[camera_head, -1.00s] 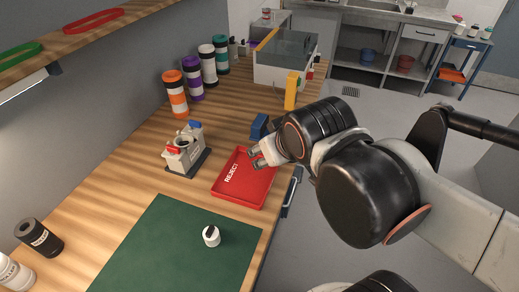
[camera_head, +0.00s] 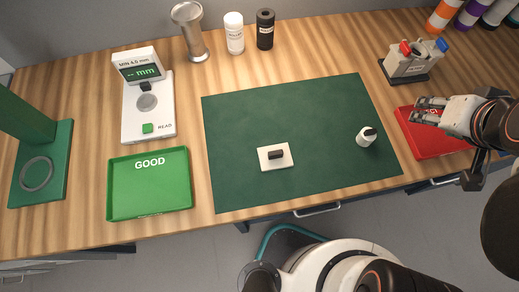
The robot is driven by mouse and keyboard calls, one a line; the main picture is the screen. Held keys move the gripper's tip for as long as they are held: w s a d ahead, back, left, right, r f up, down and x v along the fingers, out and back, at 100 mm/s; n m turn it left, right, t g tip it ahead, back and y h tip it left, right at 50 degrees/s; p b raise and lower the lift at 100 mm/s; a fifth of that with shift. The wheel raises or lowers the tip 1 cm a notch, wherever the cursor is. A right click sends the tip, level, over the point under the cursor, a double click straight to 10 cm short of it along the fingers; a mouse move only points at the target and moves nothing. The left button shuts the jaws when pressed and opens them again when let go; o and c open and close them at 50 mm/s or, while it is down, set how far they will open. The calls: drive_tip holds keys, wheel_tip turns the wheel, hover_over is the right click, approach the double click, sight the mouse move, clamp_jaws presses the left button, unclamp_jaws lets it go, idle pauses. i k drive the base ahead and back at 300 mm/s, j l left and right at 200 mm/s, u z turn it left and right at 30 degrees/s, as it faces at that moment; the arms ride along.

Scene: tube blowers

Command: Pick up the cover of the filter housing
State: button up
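A flat white square plate with a black block-shaped grip on top (camera_head: 275,156), which looks like a cover, lies on the green mat (camera_head: 270,115), left of its front middle. A light-grey housing with red and blue parts (camera_head: 408,64) stands on a dark base at the upper right; I cannot tell for certain that it is the filter housing. My gripper (camera_head: 420,110) is at the right, over the red tray (camera_head: 436,148), far to the right of the plate. Its fingers are apart with nothing between them.
The green GOOD tray (camera_head: 150,205), a gauge with a display (camera_head: 150,115) and a green stand (camera_head: 45,170) are at left. A metal cylinder (camera_head: 190,35) and bottles stand behind. Most of the mat is clear.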

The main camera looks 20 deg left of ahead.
sight(278, 157)
drive_tip(key=j+u, duration=0.1)
drive_tip(key=u, duration=0.3)
drive_tip(key=k+j+u, duration=0.1)
drive_tip(key=u, duration=0.25)
drive_tip(key=j+u, duration=0.15)
drive_tip(key=u, duration=0.25)
